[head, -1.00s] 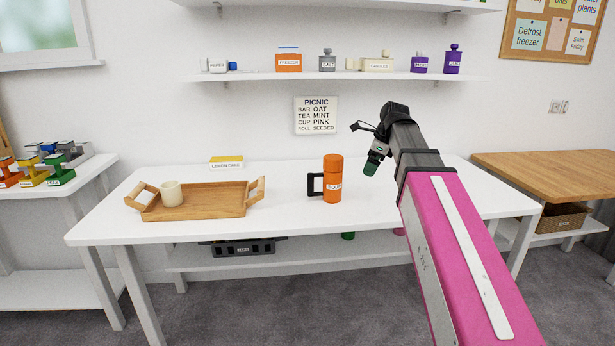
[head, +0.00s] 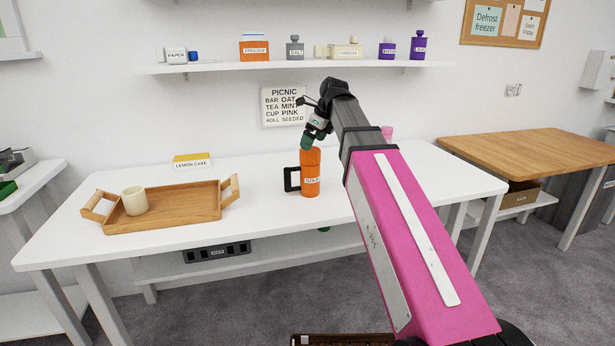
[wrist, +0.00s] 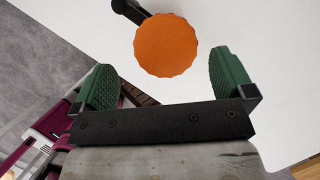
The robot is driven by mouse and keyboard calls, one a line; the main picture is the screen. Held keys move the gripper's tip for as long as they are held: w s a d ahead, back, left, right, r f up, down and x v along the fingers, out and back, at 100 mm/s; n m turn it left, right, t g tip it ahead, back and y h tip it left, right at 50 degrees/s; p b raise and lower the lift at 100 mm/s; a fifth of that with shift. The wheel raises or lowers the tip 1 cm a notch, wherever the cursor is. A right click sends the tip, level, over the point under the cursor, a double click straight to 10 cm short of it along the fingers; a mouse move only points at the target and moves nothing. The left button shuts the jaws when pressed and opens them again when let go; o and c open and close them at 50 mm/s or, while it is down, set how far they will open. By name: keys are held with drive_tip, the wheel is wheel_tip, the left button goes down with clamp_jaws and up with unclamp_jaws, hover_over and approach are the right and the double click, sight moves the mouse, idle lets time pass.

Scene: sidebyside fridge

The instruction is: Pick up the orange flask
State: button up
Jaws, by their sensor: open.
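The orange flask (head: 311,172) stands upright on the white table, with a black handle on its left and a label reading SOUP. In the wrist view its round orange top (wrist: 166,45) shows from above, with the handle at upper left. My gripper (head: 310,141) is just above and behind the flask's top in the head view. In the wrist view my gripper (wrist: 165,82) is open, with its green pads wide apart. The flask's top lies beyond and between the pads, and nothing is held. In the head view the fingertips are partly hidden by the flask.
A wooden tray (head: 170,212) with a cream cup (head: 134,200) stands at the left of the white table (head: 262,228). A lemon cake box (head: 192,162) is behind it. A pink item (head: 386,132) stands behind my arm. A shelf (head: 290,67) hangs above. The table between tray and flask is clear.

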drive_tip(key=shift+w+x, duration=0.15)
drive_tip(key=shift+x, duration=1.1)
drive_tip(key=shift+w+x, duration=0.1)
drive_tip(key=shift+x, duration=1.2)
drive_tip(key=shift+r, duration=0.1)
drive_tip(key=c, duration=1.4)
